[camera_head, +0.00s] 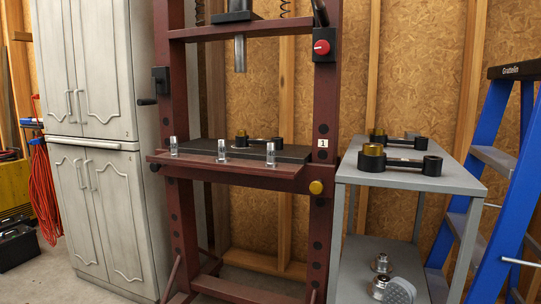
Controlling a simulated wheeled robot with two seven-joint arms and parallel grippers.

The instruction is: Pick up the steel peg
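Three small shiny cylinders that look like steel pegs stand upright in a row along the front ledge of a dark red press frame (325,110). They are a left peg (173,146), a middle peg (221,150) and a right peg (270,154). Which of them the task means I cannot tell. Two shiny metal pieces, an upper one (381,263) and a lower one (379,285), sit on the lower shelf of the grey cart.
A black link with a brass-coloured end (242,137) lies on the press bed; two more, (378,136) and (372,153) at their brass ends, lie on the cart top (440,180). A blue ladder (480,150) stands right, a grey cabinet (90,130) left.

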